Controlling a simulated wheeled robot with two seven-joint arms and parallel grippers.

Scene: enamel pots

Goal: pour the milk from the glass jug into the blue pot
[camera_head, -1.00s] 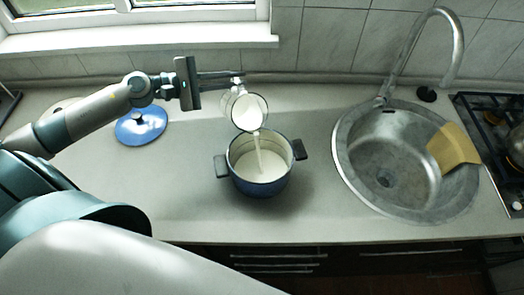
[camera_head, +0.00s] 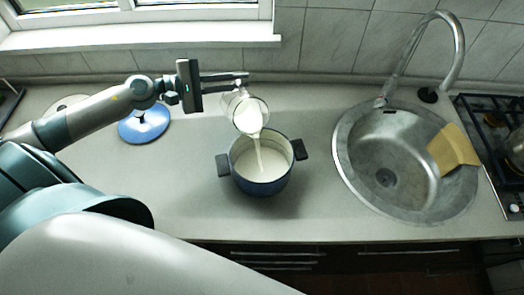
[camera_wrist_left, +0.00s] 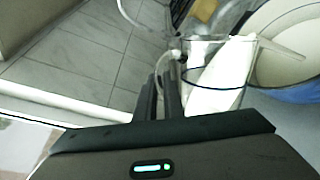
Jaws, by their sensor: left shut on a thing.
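The glass jug (camera_head: 246,112) is tilted over the back rim of the blue pot (camera_head: 262,184), and a stream of milk (camera_head: 258,152) runs from it into the pot. White milk covers the pot's inside bottom. My left gripper (camera_head: 238,80) is shut on the jug's handle, behind and above the pot. In the left wrist view the jug (camera_wrist_left: 222,68) lies beyond the fingers (camera_wrist_left: 160,95), with milk along its tilted side, and the pot (camera_wrist_left: 292,90) is at the right edge. My right gripper is not in view.
A blue lid (camera_head: 144,124) lies on the counter (camera_head: 190,200) left of the pot. The sink (camera_head: 350,170) with its tap (camera_head: 455,50) and a yellow cloth (camera_head: 453,148) is to the right, then a stove (camera_head: 492,115). The counter around the pot is clear.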

